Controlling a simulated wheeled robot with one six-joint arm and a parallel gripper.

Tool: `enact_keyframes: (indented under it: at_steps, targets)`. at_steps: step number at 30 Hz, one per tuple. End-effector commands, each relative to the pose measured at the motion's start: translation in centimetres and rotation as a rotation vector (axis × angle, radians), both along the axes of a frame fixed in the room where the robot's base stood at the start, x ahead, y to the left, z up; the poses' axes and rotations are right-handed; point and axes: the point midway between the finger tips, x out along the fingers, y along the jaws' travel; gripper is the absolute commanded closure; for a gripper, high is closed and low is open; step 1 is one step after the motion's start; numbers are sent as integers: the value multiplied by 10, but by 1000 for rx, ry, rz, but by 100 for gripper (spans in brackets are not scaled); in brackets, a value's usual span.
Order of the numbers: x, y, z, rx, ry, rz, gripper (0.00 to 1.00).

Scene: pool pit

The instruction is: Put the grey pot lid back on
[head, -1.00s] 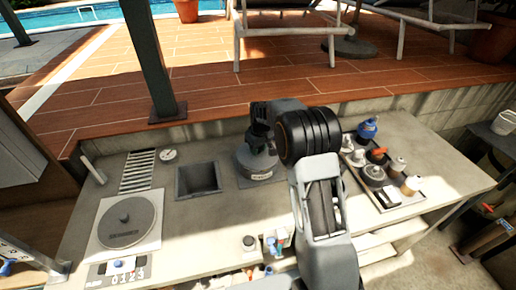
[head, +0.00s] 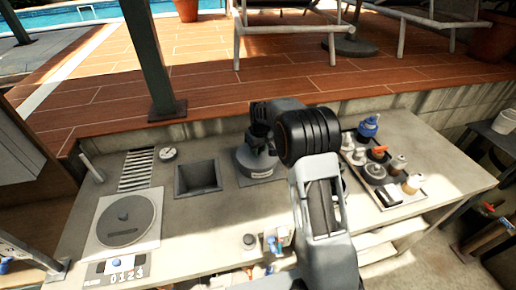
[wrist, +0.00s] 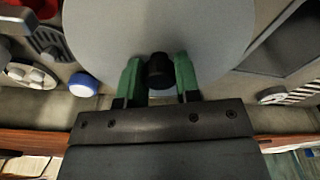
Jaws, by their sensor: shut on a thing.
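The grey pot (head: 256,168) stands on the counter near its back edge, with a pale label on its front. My gripper (head: 262,143) is right over it and hides part of its top. In the wrist view, a round grey lid (wrist: 160,28) fills the upper middle. Its black knob (wrist: 160,70) sits between the two green fingers of my gripper (wrist: 159,80), which are shut on it. I cannot tell whether the lid rests on the pot rim or is a little above it.
A square basin (head: 198,178) and a grille (head: 136,170) are left of the pot. A round cover (head: 122,222) lies on a pale plate at the far left. A tray (head: 413,198) with several bottles and knobs stands on the right. A concrete wall (head: 215,125) runs behind the counter.

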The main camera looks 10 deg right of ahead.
Motion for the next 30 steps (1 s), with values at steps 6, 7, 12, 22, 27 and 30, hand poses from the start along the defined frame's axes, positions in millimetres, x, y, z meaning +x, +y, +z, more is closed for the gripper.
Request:
enact_keyframes:
  at_steps: [6,7,12,22,27,30]
  targets:
    - [0,0,0,0,-1,0,100]
    - [0,0,0,0,-1,0,100]
    - [0,0,0,0,-1,0,100]
    - [0,0,-4,0,-1,0,100]
    - [0,0,-6,0,0,0,100]
    - [0,0,-7,0,0,0,100]
